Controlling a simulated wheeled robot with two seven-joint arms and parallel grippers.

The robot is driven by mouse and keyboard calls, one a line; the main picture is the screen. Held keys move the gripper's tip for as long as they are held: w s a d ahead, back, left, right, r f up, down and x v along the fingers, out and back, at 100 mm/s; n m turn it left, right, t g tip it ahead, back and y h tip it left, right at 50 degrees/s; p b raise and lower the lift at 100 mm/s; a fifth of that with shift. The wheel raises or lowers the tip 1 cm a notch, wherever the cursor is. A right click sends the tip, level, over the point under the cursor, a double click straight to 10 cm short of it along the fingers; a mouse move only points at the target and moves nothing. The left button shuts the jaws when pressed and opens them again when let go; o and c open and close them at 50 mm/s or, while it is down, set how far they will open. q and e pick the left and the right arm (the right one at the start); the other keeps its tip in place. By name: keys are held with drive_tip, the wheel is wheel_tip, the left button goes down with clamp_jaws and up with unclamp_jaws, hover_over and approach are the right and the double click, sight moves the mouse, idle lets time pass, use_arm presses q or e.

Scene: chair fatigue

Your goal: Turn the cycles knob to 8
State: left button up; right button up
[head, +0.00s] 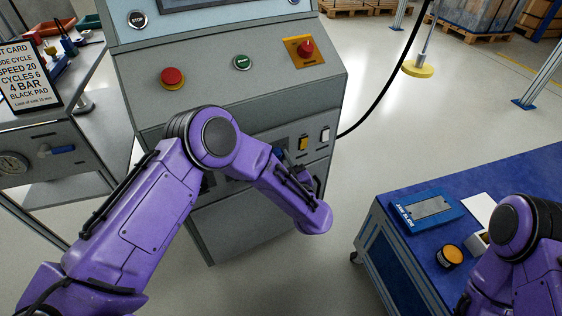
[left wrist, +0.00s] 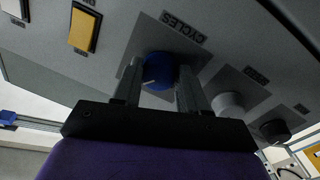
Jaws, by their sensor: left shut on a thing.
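The blue cycles knob (left wrist: 160,71) sits on the grey panel under a "CYCLES" label (left wrist: 183,26) in the left wrist view. A white mark shows on the knob's lower left edge; the number it points at cannot be read. My left gripper (left wrist: 159,76) has one finger on each side of the knob and is shut on it. In the head view my purple left arm covers most of the lower control panel (head: 258,133), and the left fingers are hidden. My right arm shows at the lower right, but its gripper is out of view.
A grey knob (left wrist: 229,103) and a black knob (left wrist: 275,130) sit beside the cycles knob. A yellow switch (head: 303,144) and a white switch (head: 325,135) are nearby. A red button (head: 172,77) is above. A blue bench (head: 520,172) stands right.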

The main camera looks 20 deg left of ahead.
use_arm(q)
drive_tip(key=shift+w+d+n, duration=0.1)
drive_tip(key=shift+n, duration=1.6)
drive_tip(key=o, duration=1.1)
drive_tip(key=shift+c, duration=0.2)
drive_tip(key=v, duration=1)
drive_tip(key=shift+d+f, duration=0.15)
drive_tip(key=shift+d, duration=0.1)
drive_tip(key=shift+n, duration=0.3)
